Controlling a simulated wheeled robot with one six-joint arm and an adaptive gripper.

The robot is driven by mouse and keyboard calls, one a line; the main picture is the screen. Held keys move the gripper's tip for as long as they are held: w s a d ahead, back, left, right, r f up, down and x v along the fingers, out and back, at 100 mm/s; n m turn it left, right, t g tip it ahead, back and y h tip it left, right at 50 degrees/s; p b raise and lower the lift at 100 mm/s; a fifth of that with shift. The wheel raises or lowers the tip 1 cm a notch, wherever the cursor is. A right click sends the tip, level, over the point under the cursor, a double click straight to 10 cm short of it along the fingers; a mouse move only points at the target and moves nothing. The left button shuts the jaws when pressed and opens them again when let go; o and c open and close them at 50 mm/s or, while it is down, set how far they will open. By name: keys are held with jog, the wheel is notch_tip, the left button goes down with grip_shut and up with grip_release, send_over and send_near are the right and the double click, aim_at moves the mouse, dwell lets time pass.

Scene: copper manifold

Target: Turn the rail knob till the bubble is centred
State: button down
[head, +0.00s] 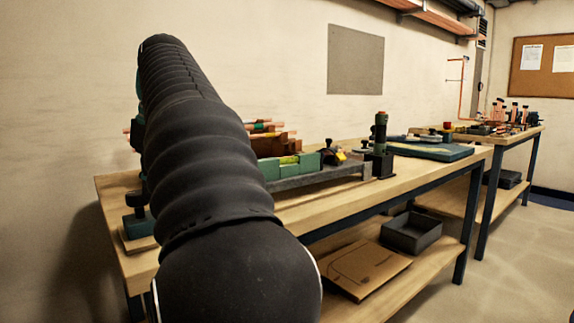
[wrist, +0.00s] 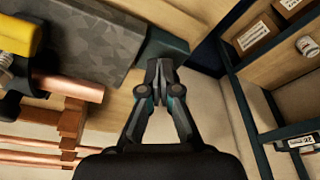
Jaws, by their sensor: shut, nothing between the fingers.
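A grey rail (head: 318,180) lies along the bench, partly behind my arm. A green block with a yellow-green vial (head: 289,160) sits at the rail; the bubble is too small to make out. A black knob (head: 135,198) stands on a teal mount at the bench's left end, beside my arm; I cannot tell if it is the rail knob. My gripper (wrist: 158,68) shows in the wrist view, its fingertips together and empty. A speckled grey bar (wrist: 90,45), likely the rail, lies left of the fingers, with a dark end piece (wrist: 162,44) just beyond the tips. My arm hides my gripper in the head view.
Copper pipes (wrist: 70,87) and a yellow part (wrist: 15,36) lie left in the wrist view; shelves with boxes (wrist: 251,34) are at right. On the bench (head: 440,175) stand a dark green post (head: 380,140) and a teal mat (head: 430,151). A grey bin (head: 411,232) sits below.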

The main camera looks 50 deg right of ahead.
jog(key=shift+s+a+p, duration=0.1)
jog(key=shift+a+p, duration=0.4)
jog(key=shift+a, duration=0.35)
dwell(0.4)
jog(key=shift+s, duration=0.1)
jog(key=shift+s+a, duration=0.1)
jog(key=shift+s, duration=0.15)
notch_tip(320, 180, up, 6)
dwell(0.6)
